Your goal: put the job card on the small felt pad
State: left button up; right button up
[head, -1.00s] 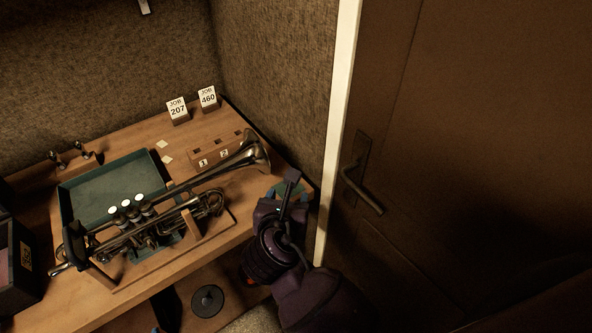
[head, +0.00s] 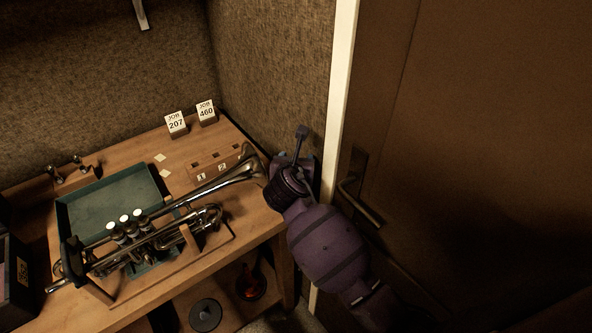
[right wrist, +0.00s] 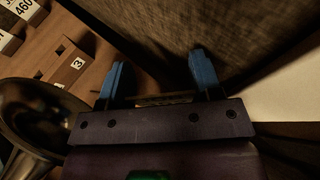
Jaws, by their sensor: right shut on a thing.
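Two white job cards stand in wooden blocks at the back of the bench: JOB 207 (head: 175,121) and JOB 460 (head: 206,110). My right gripper (right wrist: 160,70) has blue fingers, which stand apart around a thin, dark, brownish thing (right wrist: 165,99). Only its edge shows, so I cannot tell what it is. In the head view the right gripper is mostly hidden behind its own wrist, beside the bench's right corner and near the wall. I cannot pick out a small felt pad with certainty. My left gripper is not in view.
A brass trumpet (head: 215,187) lies across the bench, its bell near my right wrist. A green tray (head: 105,200) is behind it. A wooden block with numbers (head: 212,166) and two pale squares (head: 160,157) lie nearby. The door handle (head: 360,203) is close to my right arm.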

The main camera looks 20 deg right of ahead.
notch_tip(320, 180, down, 3)
jog(key=shift+f, duration=0.1)
jog(key=shift+f, duration=0.1)
jog(key=o, duration=0.9)
jog(key=shift+c, duration=0.2)
jog(key=shift+s+a, duration=0.1)
jog(key=shift+s, duration=0.05)
jog(key=v, duration=1.1)
jog(key=shift+s+r, duration=0.25)
jog(key=shift+r, duration=0.15)
jog(key=shift+s+a, duration=0.1)
jog(key=shift+a, duration=0.05)
